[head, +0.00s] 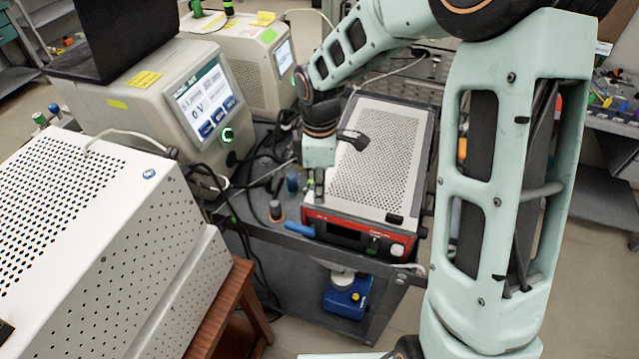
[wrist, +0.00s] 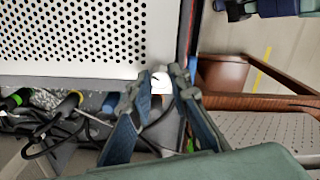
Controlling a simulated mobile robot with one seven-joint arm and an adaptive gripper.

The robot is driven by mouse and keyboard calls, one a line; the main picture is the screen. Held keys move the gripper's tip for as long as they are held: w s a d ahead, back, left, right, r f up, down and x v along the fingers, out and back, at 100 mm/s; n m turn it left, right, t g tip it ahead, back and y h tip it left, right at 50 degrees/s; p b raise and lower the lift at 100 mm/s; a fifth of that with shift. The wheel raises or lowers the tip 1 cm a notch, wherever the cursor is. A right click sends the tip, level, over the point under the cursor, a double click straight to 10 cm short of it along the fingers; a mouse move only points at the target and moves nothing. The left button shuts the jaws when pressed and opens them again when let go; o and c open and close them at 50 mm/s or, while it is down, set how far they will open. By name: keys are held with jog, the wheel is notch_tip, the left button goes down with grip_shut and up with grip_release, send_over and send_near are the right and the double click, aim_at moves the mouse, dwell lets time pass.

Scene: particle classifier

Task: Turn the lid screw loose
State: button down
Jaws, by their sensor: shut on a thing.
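The red-fronted instrument (head: 345,232) stands on the dark cart with a grey perforated lid (head: 378,165) on top; the lid also fills the upper left of the wrist view (wrist: 75,35). My gripper (head: 315,188) points down at the instrument's front left corner. In the wrist view my gripper (wrist: 158,84) has its two fingertips on either side of a small, bright white round piece, the lid screw (wrist: 160,82), at the lid's edge. The fingers are shut on it. The fingers partly hide the screw, and the head view does not show it clearly.
Screwdrivers and cables lie left of the instrument, with a blue-handled tool (head: 299,229) at the cart's front edge. A white perforated box (head: 95,215) on a wooden table stands near left. A machine with a screen (head: 208,103) stands behind it. A blue device (head: 347,297) sits on the lower shelf.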

jog(key=shift+n, duration=0.6)
jog(key=c, duration=1.8)
grip_release()
notch_tip(320, 180, up, 12)
